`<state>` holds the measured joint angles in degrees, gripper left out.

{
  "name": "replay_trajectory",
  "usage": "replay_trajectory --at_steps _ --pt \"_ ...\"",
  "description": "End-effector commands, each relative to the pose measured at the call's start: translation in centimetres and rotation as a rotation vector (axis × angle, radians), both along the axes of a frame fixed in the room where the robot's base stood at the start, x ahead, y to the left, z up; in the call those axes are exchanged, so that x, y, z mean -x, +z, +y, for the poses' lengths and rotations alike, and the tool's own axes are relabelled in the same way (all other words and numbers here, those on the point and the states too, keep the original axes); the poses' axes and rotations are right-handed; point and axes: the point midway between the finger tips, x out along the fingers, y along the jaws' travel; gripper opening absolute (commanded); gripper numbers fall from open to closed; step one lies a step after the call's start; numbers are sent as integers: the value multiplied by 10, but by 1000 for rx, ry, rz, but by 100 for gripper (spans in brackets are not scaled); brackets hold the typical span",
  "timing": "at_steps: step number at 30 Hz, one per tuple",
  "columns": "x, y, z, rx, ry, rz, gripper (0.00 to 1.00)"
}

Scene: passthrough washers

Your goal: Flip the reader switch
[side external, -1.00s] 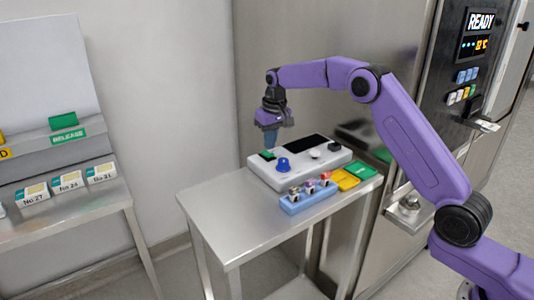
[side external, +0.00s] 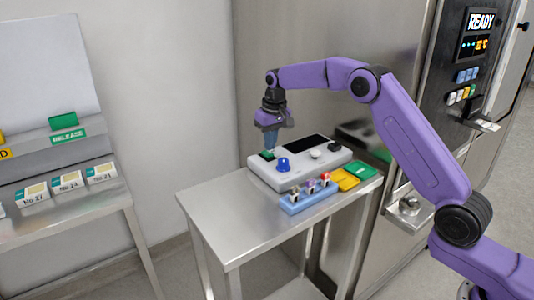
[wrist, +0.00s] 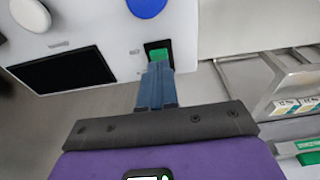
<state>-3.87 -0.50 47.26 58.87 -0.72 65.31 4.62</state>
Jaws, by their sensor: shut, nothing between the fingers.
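The reader (side external: 300,163) is a light grey box on the steel side table, with a blue knob (side external: 283,164), a white round button (side external: 316,155) and a dark screen (side external: 306,143) on top. Its switch is a green rocker in a black frame, seen in the wrist view (wrist: 159,55) and at the reader's left end in the side view (side external: 267,155). My gripper (side external: 270,145) points down at the switch, its blue fingers shut and empty. In the wrist view the fingertips (wrist: 158,66) overlap the switch's near edge; I cannot tell whether they touch it.
A blue rack (side external: 308,198) with several small vials stands in front of the reader. Yellow (side external: 345,180) and green (side external: 362,171) pads lie to its right. The front left of the steel table (side external: 225,220) is clear. A machine showing READY (side external: 481,21) stands at the right.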

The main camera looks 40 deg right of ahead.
Motion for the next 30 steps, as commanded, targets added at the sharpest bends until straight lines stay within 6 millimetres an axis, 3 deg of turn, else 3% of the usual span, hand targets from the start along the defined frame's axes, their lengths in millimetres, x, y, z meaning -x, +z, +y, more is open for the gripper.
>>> replay_trajectory --at_steps 30 --pt "0 -14 0 0 0 1 0"
